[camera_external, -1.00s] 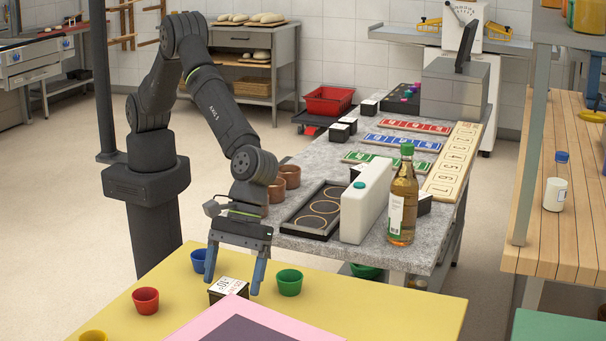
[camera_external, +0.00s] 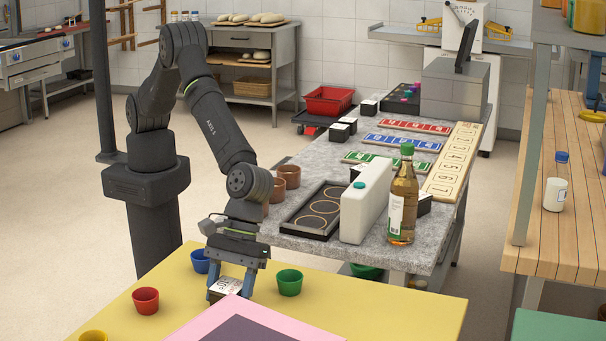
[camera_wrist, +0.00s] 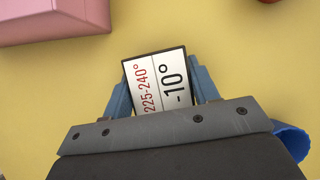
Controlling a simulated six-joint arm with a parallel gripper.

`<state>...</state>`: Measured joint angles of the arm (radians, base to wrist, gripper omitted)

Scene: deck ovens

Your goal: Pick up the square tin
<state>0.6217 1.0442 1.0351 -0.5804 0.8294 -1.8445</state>
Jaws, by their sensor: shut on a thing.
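The square tin (camera_external: 224,287) stands on the yellow table, dark-sided with a white label on top. In the wrist view the tin (camera_wrist: 161,82) shows its label with "225-240°" in red and "-10°" in black. My gripper (camera_external: 231,284) points down with its blue-grey fingers on either side of the tin. In the wrist view my gripper (camera_wrist: 163,92) is shut on the tin. The tin's lower part is partly hidden by the pink block in the external view.
Red (camera_external: 145,300), blue (camera_external: 201,261), green (camera_external: 289,282) and yellow (camera_external: 94,336) cups stand around the tin on the yellow table (camera_external: 390,318). A pink block (camera_external: 205,326) lies close in front.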

